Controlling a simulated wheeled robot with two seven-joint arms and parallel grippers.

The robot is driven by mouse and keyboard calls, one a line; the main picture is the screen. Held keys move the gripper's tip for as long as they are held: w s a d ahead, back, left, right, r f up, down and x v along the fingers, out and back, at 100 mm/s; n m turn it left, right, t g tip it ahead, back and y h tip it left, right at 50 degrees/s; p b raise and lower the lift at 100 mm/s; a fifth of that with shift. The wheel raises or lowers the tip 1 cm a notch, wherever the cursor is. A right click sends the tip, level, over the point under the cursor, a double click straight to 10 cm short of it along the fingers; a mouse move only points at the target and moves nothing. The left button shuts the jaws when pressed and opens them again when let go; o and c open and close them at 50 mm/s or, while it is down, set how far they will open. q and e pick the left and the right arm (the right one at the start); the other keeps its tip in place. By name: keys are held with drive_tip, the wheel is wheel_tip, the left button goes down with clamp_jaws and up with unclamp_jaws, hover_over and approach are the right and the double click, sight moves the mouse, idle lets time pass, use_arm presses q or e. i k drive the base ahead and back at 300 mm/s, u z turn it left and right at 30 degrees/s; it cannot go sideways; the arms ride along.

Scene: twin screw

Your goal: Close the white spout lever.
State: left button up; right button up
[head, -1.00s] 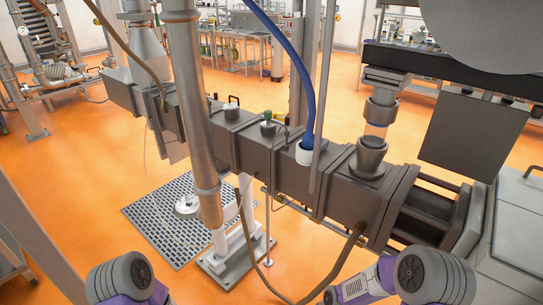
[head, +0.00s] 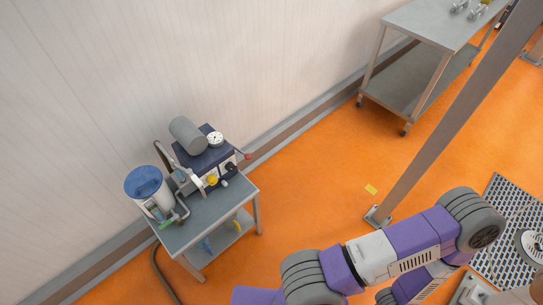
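A small grey cart (head: 232,194) by the wall carries a dark blue pump unit (head: 205,158) with a grey cylinder and a round gauge on top. A white container with a blue lid (head: 145,182) stands at the cart's left. Between them are pipes, a yellow knob (head: 212,180) and small white fittings (head: 203,190). A thin lever with a red tip (head: 247,156) sticks out to the right. I cannot make out for sure which part is the white spout lever or how it is set. Neither gripper shows; purple and white links of my arm fill the lower right.
A steel table (head: 425,35) on castors stands at the upper right. A slanted metal post (head: 440,130) rises from the floor, with a drain grate (head: 505,220) to its right. A hose (head: 165,278) lies by the cart. Orange floor (head: 315,195) is open between cart and post.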

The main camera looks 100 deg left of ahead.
sight(189, 172)
drive_tip(key=u, duration=4.5)
drive_tip(key=i, duration=0.1)
drive_tip(key=z, duration=0.4)
drive_tip(key=k, duration=0.65)
drive_tip(key=u, duration=0.3)
drive_tip(key=i, duration=1.2)
drive_tip(key=z, duration=0.4)
